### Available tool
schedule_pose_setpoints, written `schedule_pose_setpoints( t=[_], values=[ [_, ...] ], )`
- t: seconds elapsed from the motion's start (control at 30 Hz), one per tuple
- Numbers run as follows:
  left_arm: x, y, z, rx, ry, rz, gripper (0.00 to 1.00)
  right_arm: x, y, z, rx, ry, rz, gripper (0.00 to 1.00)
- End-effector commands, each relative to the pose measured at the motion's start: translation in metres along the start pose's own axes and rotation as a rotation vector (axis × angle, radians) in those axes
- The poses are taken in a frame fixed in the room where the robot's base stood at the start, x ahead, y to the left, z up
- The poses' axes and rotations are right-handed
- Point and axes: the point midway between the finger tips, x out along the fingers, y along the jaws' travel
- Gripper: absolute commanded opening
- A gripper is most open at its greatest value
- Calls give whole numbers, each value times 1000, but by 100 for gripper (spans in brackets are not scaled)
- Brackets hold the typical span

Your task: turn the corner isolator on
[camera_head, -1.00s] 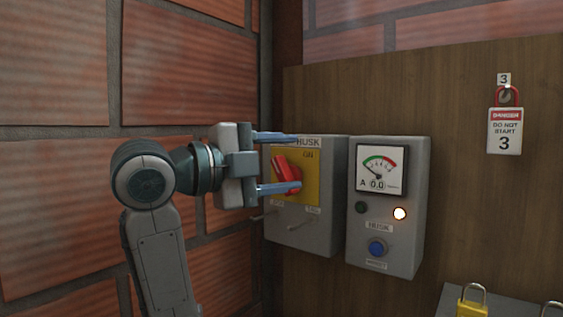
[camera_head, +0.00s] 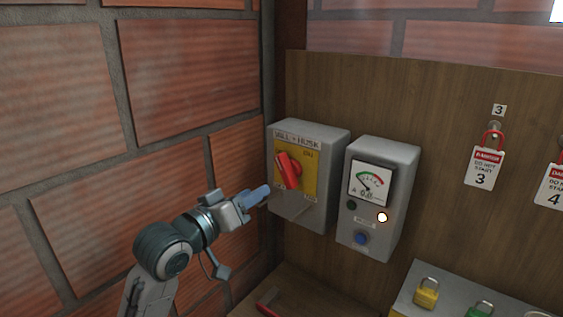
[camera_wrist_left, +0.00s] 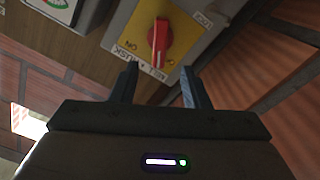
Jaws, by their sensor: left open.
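The corner isolator (camera_head: 312,218) is a grey box on the wooden board by the brick corner, labelled HUSK, with a yellow plate. Its red handle (camera_head: 288,170) leans from upper left to lower right, with the ON mark at the plate's upper right. My left gripper (camera_head: 262,198) is open and empty, below and in front of the handle and apart from it. In the left wrist view the handle (camera_wrist_left: 159,42) shows beyond and between the two spread fingers (camera_wrist_left: 160,88). The right gripper is out of view.
A grey meter box (camera_head: 378,205) with a dial, a lit lamp and a blue button stands just right of the isolator. Danger tags (camera_head: 484,167) hang farther right. Padlocks (camera_head: 426,294) sit on a grey box at lower right. The brick wall (camera_head: 185,75) bounds the left.

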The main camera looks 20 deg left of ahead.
Motion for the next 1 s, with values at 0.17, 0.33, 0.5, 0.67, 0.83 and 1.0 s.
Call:
schedule_pose_setpoints(
  t=[0.17,0.33,0.5,0.67,0.83,1.0],
  values=[
    [18,1,-2,-6,1,1,42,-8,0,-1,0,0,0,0],
    [47,2,-3,-7,-1,0,42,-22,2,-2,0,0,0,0],
    [78,2,-3,-4,-1,1,42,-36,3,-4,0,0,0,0],
    [98,1,-2,-1,-1,1,42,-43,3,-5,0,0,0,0],
    [106,0,0,1,-1,1,42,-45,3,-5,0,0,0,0],
    [106,0,1,2,-1,1,42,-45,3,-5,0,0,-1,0]
  ],
)
